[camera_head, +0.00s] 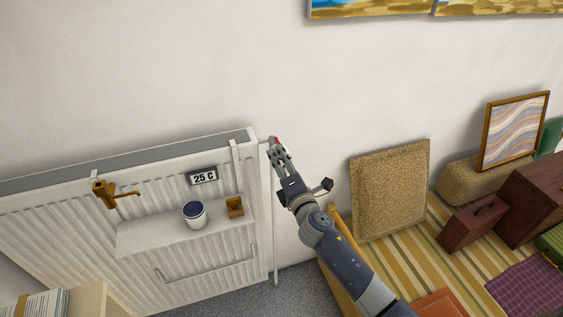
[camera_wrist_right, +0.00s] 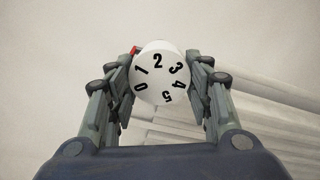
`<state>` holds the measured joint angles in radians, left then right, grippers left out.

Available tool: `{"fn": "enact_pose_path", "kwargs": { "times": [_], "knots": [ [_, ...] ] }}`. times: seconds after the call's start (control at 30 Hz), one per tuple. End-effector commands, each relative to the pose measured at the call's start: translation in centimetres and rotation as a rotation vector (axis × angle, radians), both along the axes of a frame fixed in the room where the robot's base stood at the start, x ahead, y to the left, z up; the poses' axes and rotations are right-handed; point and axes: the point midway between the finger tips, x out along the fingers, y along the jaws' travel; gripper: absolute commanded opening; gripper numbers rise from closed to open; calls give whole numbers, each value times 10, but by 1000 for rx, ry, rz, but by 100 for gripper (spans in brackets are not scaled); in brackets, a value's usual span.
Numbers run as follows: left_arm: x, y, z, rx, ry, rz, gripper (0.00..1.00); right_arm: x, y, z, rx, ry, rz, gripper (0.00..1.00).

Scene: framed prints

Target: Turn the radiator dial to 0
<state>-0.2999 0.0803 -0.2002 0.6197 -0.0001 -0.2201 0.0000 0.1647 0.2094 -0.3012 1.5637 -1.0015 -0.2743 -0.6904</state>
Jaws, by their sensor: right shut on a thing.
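The white radiator dial (camera_wrist_right: 159,76) faces the camera in the right wrist view, with black numbers 0 to 5 around its face. The 2 is near the top, the 1 and 0 run down the left side, and the 5 is near the bottom. A bit of red shows at its upper left edge. My right gripper (camera_wrist_right: 160,84) is shut on the dial, a finger on each side. In the head view my right gripper (camera_head: 275,148) is at the upper right corner of the radiator (camera_head: 85,208) and mostly hides the dial. My left gripper is not in view.
A cork-like board (camera_head: 390,190), suitcases (camera_head: 474,222) and a framed print (camera_head: 513,131) stand at right.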

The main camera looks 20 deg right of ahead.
Motion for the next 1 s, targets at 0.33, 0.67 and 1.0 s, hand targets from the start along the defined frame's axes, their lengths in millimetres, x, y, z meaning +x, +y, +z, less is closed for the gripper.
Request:
{"fn": "enact_pose_path", "kwargs": {
  "times": [0.33,0.67,1.0],
  "knots": [
    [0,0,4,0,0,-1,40,0,-1,-1,-331,-10,0,23],
    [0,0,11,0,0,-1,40,0,-2,-2,-629,-21,1,23],
    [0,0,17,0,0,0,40,0,-4,-3,-837,-28,0,23]
  ]
}}
